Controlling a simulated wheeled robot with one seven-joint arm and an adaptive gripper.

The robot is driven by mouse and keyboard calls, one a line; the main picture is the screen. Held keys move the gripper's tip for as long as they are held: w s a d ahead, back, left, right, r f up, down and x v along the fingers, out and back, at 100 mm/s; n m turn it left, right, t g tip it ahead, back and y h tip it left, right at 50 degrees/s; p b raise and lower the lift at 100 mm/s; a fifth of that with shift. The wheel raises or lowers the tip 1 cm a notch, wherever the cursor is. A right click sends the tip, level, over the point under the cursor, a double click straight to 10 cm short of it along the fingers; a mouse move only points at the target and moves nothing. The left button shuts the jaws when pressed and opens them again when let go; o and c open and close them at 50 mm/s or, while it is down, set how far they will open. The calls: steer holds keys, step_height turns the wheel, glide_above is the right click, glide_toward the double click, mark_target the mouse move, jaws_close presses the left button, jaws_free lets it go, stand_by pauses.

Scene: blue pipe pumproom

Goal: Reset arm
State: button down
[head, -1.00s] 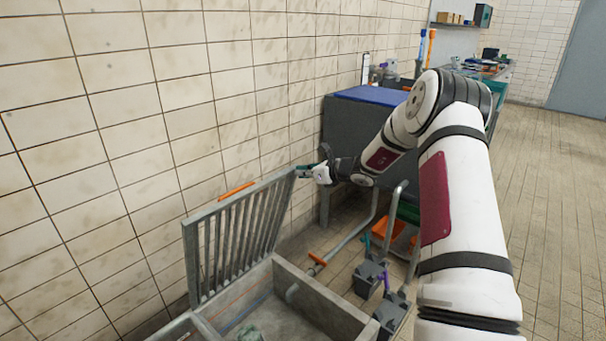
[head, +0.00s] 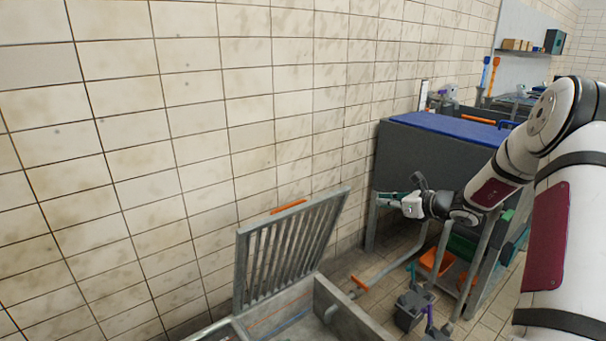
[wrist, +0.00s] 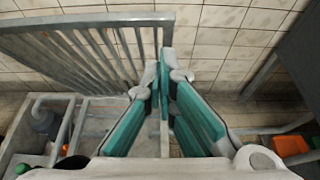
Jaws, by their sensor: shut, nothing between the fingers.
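My gripper (head: 388,198) is at the end of my arm, which reaches in from the right in the head view. In the wrist view my gripper (wrist: 164,62) has its teal-padded fingers brought together at the tips, with nothing between them. It is in the air to the right of the raised grey grate (head: 290,250), with a gap between them in the head view. The grate (wrist: 80,55) stands tilted up over the grey basin (head: 345,315) near the tiled wall.
A dark cabinet with a blue top (head: 450,127) stands behind my gripper. Orange bins (head: 436,262) and dark grey buckets (head: 410,308) are on the floor below my arm. A pipe with an orange handle (head: 359,283) runs along the floor. The tiled wall (head: 130,150) is at left.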

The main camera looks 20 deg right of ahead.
steer(key=s+a+r+n+g+y, duration=0.25)
steer(key=a+r+n, duration=0.25)
steer(key=a, duration=0.4)
steer(key=s+a+r+n+g+y, duration=0.15)
steer(key=s+a+r+n, duration=0.3)
steer(key=a, duration=0.45)
steer(key=s+a+r+n+g+h, duration=0.1)
steer(key=s+a+r+n+g, duration=0.15)
steer(key=s+a+n, duration=0.3)
steer(key=s+a+r+n+g+h, duration=0.1)
steer(key=s+a+r+n+g, duration=0.2)
steer(key=s+a, duration=0.35)
steer(key=s+a+n+g+h, duration=0.25)
steer(key=s+n, duration=0.55)
steer(key=s, duration=0.8)
steer(key=s+d+f+n+h, duration=0.1)
steer(key=s+d+n+h, duration=0.15)
steer(key=s, duration=0.45)
steer(key=s+d+f+n+h, duration=0.1)
steer(key=s+d+n+h, duration=0.2)
steer(key=s, duration=0.4)
step_height(320, 180, up, 17)
steer(key=t+y+p, duration=0.1)
steer(key=t+p, duration=0.2)
steer(key=p, duration=1.2)
steer(key=shift+w, duration=0.3)
steer(key=shift+d+n, duration=0.1)
steer(key=shift+n, duration=0.15)
